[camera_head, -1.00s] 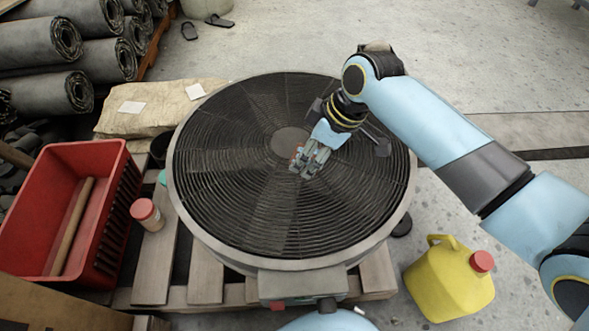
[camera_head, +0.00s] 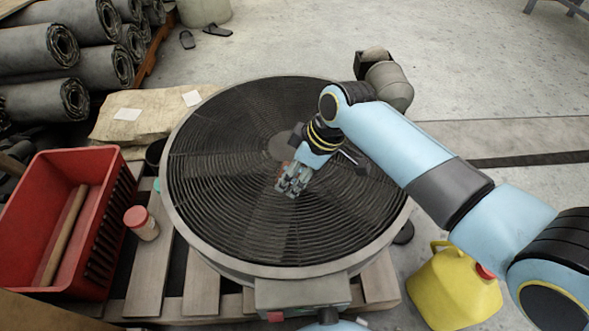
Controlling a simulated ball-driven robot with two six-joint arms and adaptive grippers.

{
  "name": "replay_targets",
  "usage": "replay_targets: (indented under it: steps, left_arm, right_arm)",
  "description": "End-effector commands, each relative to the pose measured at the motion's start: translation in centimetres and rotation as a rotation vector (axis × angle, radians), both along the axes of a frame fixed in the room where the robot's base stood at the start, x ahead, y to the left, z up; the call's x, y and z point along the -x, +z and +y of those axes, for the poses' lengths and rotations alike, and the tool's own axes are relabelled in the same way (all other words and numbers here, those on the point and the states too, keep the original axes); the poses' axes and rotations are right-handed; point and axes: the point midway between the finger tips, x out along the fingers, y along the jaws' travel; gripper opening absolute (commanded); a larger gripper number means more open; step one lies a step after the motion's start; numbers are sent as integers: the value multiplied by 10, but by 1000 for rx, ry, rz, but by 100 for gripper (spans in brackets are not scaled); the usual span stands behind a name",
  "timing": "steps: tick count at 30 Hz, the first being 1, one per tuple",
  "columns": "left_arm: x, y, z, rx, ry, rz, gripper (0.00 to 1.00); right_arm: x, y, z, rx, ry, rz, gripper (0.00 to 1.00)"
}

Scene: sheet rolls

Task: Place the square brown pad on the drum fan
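The drum fan (camera_head: 220,217) lies flat with its round dark grille facing up and fills the middle of the view. My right gripper (camera_head: 288,190) is over the grille near the hub, pointing down-left. Its fingers look close together, but I cannot tell whether they are open or shut, or whether anything is between them. I see no clear square brown pad on the grille. My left gripper is out of view.
The fan stands on a wooden pallet (camera_head: 146,285). A red crate (camera_head: 45,180) and a red-capped jar (camera_head: 143,224) are at left. A tan sack-like bundle (camera_head: 150,122) lies behind them. Dark rolls (camera_head: 45,100) are stacked back left. A yellow jug (camera_head: 450,290) stands front right.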

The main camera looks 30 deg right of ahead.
Motion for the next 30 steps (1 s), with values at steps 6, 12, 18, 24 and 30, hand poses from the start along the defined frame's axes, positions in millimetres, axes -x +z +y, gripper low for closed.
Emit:
replay_targets:
  steps: [6, 12, 18, 24, 30]
  left_arm:
    - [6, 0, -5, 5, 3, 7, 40]
    - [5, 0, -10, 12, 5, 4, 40]
    - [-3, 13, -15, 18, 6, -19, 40]
    - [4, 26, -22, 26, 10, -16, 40]
    - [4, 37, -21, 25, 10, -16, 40]
  right_arm:
    - [0, 0, 0, 0, 0, 0, 79]
    - [0, 3, 0, 0, 0, -1, 79]
    - [7, 32, -7, 0, 0, -4, 79]
    - [20, 76, -20, 2, 0, -4, 79]
    - [31, 105, -28, 0, 1, -2, 79]
